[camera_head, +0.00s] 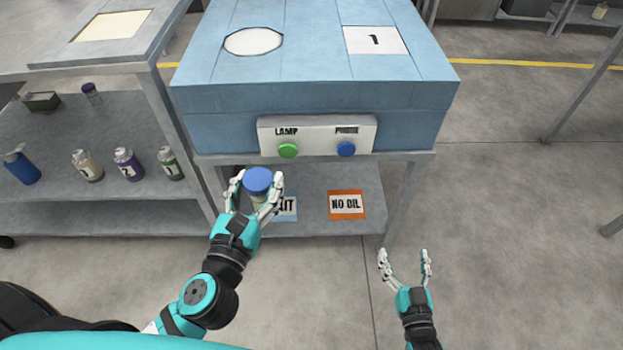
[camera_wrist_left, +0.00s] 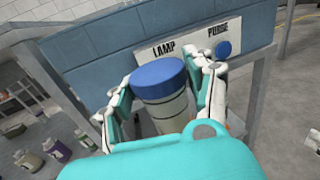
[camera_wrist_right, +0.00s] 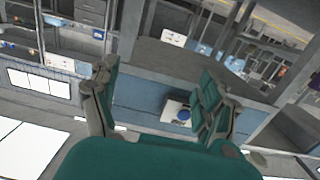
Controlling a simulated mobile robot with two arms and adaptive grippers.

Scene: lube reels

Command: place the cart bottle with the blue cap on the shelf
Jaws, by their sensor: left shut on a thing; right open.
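The bottle with the blue cap (camera_head: 258,181) is upright in my left gripper (camera_head: 256,190), in front of the shelf under the blue cabinet. In the left wrist view the bottle's pale banded body (camera_wrist_left: 168,113) shows between the fingers, which are shut on it. The shelf (camera_head: 310,180) bears an orange-edged NO OIL label (camera_head: 347,204) and a blue-edged label (camera_head: 285,207), partly hidden by the gripper and bottle. My right gripper (camera_head: 405,262) is open and empty over the floor, right of the shelf; its fingers also show in the right wrist view (camera_wrist_right: 155,105).
The blue cabinet (camera_head: 320,95) overhangs the shelf, with a panel of a green LAMP button (camera_head: 288,150) and a blue PURGE button (camera_head: 346,149). A grey cart (camera_head: 80,215) with several bottles stands left.

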